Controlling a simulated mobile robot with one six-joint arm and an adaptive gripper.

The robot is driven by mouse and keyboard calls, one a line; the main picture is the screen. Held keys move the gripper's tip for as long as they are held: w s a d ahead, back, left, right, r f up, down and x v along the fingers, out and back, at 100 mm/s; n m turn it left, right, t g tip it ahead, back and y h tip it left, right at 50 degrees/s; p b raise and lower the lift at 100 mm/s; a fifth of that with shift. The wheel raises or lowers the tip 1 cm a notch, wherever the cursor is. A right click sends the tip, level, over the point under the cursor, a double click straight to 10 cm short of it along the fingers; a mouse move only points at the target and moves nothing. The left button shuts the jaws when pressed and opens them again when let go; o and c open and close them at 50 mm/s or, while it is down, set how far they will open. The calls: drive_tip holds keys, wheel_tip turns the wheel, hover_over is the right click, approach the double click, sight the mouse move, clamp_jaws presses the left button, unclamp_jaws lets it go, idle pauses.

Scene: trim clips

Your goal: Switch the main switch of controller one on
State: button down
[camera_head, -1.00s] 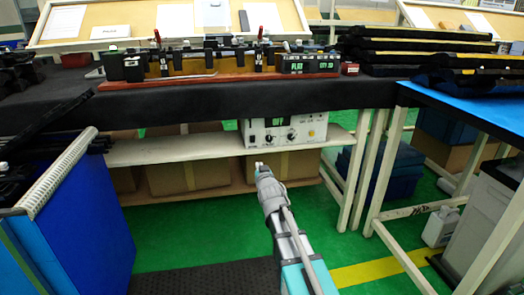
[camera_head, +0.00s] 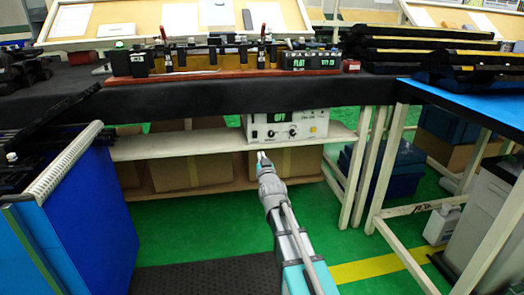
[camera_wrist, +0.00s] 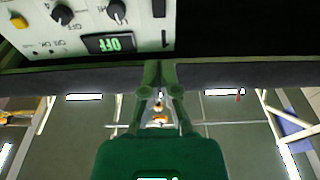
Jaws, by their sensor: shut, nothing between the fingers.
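The controller (camera_head: 304,121) is a white box under the table's front edge, above the shelf, with knobs and a lit green display. The display (camera_head: 281,117) reads OFF. In the wrist view the panel (camera_wrist: 85,25) appears upside down at the upper left, with its display (camera_wrist: 108,43), two dark knobs and a yellow button (camera_wrist: 18,21). A small black rectangular part (camera_wrist: 158,8), perhaps a rocker switch, sits near its right edge there. My gripper (camera_head: 262,155) is shut and empty, just below the controller's left part in the head view. It also shows in the wrist view (camera_wrist: 158,68).
The black-covered table (camera_head: 200,98) overhangs the controller. A white shelf (camera_head: 180,144) runs left of it, with cardboard boxes (camera_head: 190,172) below. A blue cabinet (camera_head: 85,215) stands at left and white table legs (camera_head: 362,170) at right. Green floor is open around my arm.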

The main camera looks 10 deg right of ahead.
sight(255, 132)
drive_tip(key=w, duration=0.4)
drive_tip(key=w+r+p, duration=0.1)
drive_tip(key=w, duration=0.4)
drive_tip(key=w+r+p, duration=0.1)
drive_tip(key=w, duration=0.3)
drive_tip(key=shift+w, duration=0.15)
drive_tip(key=shift+w+r, duration=0.25)
drive_tip(key=shift+s, duration=0.1)
drive_tip(key=s+r+p, duration=0.2)
drive_tip(key=s, duration=1.1)
drive_tip(key=shift+s+p, duration=0.3)
drive_tip(key=shift+s, duration=0.1)
drive_tip(key=shift+s, duration=0.1)
